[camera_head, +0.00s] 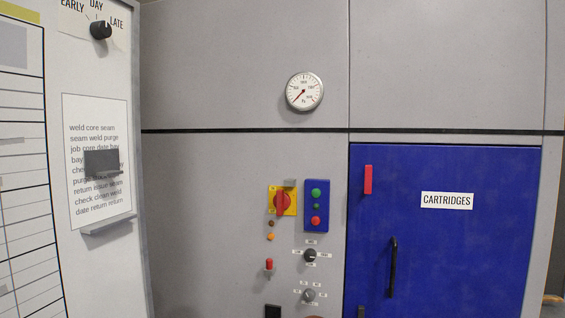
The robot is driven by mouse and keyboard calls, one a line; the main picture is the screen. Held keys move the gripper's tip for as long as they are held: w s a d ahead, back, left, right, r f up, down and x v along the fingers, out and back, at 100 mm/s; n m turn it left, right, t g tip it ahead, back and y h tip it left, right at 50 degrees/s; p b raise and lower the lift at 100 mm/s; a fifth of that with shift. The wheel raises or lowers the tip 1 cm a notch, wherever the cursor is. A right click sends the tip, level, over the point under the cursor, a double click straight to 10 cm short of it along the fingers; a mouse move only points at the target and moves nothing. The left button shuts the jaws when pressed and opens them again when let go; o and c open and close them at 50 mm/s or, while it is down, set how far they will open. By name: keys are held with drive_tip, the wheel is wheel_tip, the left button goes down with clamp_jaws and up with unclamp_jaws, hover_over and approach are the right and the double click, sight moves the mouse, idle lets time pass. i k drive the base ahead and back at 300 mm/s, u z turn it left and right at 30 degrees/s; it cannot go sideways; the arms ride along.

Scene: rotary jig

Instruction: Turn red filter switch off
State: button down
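A red rotary switch (282,202) sits on a yellow plate on the grey wall panel, with a small grey piece at the plate's upper right. Below it is a small red-capped switch (269,264) that sticks out from the panel. I read no label naming either one as the filter switch, and I cannot tell the on or off setting of either. My gripper is not in view.
Right of the rotary switch is a blue box with green and red buttons (316,207). Below are two labelled knobs (310,256). A round gauge (304,91) is above. A blue CARTRIDGES door (447,250) with a black handle is right. A white board (88,60) stands left.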

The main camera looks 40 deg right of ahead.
sight(281, 200)
drive_tip(key=u, duration=2.3)
drive_tip(key=k, duration=0.95)
drive_tip(key=z, duration=1.2)
drive_tip(key=i, duration=0.5)
